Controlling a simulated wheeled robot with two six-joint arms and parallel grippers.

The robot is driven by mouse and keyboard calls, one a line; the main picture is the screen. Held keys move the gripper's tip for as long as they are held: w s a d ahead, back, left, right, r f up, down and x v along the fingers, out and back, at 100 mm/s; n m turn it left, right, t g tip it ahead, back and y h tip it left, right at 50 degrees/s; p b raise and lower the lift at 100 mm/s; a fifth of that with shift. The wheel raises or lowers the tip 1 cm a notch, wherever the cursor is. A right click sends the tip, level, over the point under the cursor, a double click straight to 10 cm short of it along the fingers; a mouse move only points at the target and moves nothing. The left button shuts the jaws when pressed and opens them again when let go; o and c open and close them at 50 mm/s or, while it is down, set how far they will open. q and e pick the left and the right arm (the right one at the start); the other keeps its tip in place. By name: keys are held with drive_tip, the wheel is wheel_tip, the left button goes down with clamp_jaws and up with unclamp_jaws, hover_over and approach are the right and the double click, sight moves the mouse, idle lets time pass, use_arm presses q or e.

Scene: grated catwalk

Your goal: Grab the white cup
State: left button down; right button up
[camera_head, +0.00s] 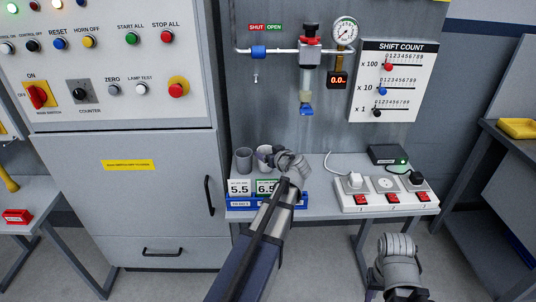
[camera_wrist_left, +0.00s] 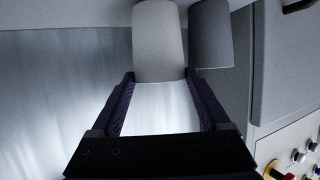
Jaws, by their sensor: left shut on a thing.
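The white cup (camera_head: 264,153) stands upright at the back left of the small grey table, beside the panel. It also shows in the left wrist view (camera_wrist_left: 158,40), between the two fingertips. My left gripper (camera_head: 273,158) is at the cup, its fingers closed on the cup's sides; in the left wrist view the gripper (camera_wrist_left: 159,76) has one finger on each side. My left wrist hides part of the cup in the head view. Of my right arm, only a grey link shows at the lower right; its gripper is out of view.
A dark grey cup (camera_head: 243,160) stands close to the left of the white cup. A blue holder (camera_head: 238,204) with number cards sits in front. A white socket strip (camera_head: 390,199) and a black box (camera_head: 386,154) are on the right. The grey cabinet (camera_head: 150,190) flanks the table.

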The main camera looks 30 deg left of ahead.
wheel_tip(320, 180, up, 9)
drive_tip(key=p, duration=0.8)
drive_tip(key=shift+d, duration=0.1)
